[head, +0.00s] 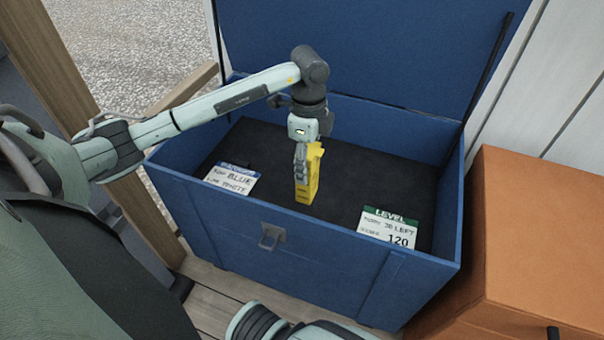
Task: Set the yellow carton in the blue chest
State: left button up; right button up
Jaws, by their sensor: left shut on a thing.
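The blue chest (277,258) stands open on the floor, its lid (390,45) raised at the back. The yellow carton (313,178) is narrow and upright in this view, inside the outline of the chest opening. My left gripper (302,165) points down and is shut on the yellow carton, its fingers covering part of the carton's left side. I cannot tell whether the carton's lower end touches the dark chest floor (260,150). My right gripper is out of view; part of my right arm shows at the bottom edge.
A white card with a blue header (230,179) is at the chest's left front, and a green-headed card (388,229) at its right front. An orange box (545,235) stands close on the right. A wooden post (60,60) is on the left. The chest's middle floor looks clear.

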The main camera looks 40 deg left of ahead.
aim_at(306, 194)
pick_arm(q)
notch_tip(306, 194, down, 6)
jog(key=w+a, duration=0.1)
jog(key=a, duration=0.1)
jog(key=shift+a+r, duration=0.2)
jog(key=shift+a, duration=0.05)
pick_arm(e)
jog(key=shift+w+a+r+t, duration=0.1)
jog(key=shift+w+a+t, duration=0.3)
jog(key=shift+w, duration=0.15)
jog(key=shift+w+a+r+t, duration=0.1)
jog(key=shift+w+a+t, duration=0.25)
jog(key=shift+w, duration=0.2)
pick_arm(q)
jog(key=shift+f, duration=0.15)
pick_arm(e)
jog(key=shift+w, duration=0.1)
pick_arm(q)
jog(key=shift+f+b, duration=0.45)
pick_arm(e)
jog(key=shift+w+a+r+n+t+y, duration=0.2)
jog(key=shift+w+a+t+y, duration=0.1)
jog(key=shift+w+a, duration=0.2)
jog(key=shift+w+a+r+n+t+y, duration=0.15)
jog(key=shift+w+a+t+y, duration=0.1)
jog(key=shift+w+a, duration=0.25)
